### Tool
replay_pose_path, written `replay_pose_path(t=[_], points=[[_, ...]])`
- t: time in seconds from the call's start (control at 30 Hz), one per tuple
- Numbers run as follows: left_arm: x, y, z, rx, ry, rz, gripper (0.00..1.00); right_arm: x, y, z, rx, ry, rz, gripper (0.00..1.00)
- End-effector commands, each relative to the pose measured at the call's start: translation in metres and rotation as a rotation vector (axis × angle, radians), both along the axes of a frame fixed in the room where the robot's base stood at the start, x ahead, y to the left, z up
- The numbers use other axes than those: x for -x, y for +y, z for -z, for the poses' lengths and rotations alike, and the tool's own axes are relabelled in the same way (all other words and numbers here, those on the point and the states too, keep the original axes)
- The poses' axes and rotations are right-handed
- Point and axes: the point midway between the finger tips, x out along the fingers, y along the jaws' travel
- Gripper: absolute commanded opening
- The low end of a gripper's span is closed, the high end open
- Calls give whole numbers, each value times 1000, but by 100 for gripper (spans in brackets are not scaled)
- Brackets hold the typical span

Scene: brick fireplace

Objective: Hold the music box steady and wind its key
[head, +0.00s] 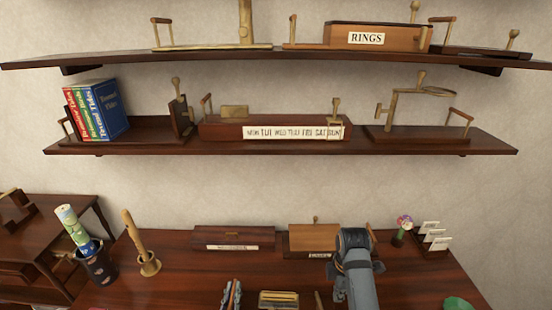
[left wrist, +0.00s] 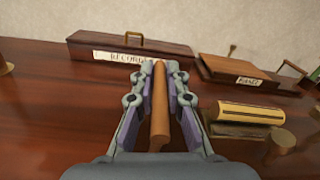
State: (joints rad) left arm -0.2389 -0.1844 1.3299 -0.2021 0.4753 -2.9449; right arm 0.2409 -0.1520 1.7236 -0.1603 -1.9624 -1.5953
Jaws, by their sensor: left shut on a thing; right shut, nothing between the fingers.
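My left gripper (head: 231,295) is at the bottom edge of the head view. In the left wrist view it (left wrist: 158,68) is shut on a slim orange-brown wooden piece (left wrist: 160,108), which lies lengthwise between its fingers. To its right is a low box with a yellow top and dark base (left wrist: 250,115), perhaps the music box. It also shows in the head view (head: 278,299), cut off below. A round wooden peg (left wrist: 284,140) stands beside it; I cannot tell whether this is the key. My right arm (head: 358,280) rises from below; its gripper does not show.
Two labelled boxes, a dark one (head: 233,237) and a lighter-topped one (head: 312,238), stand at the back. A flower pot (head: 401,234) and card holder (head: 432,238) are at right. Shelves (head: 100,148) hang above.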

Motion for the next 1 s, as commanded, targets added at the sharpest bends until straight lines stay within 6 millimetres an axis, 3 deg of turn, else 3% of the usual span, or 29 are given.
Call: replay_pose_path(t=[0.27,0.5,0.67,1.0], points=[[0,0,-1,0,-1,0,0,0,0,-2,0,0,-1,0],[0,0,-1,0,-2,0,0,-37,-4,-11,1,0,-1,0],[0,0,0,0,-1,0,0,-40,-3,-10,-1,1,-1,0],[0,0,0,0,-1,0,0,-39,-3,31,0,3,-1,0]])
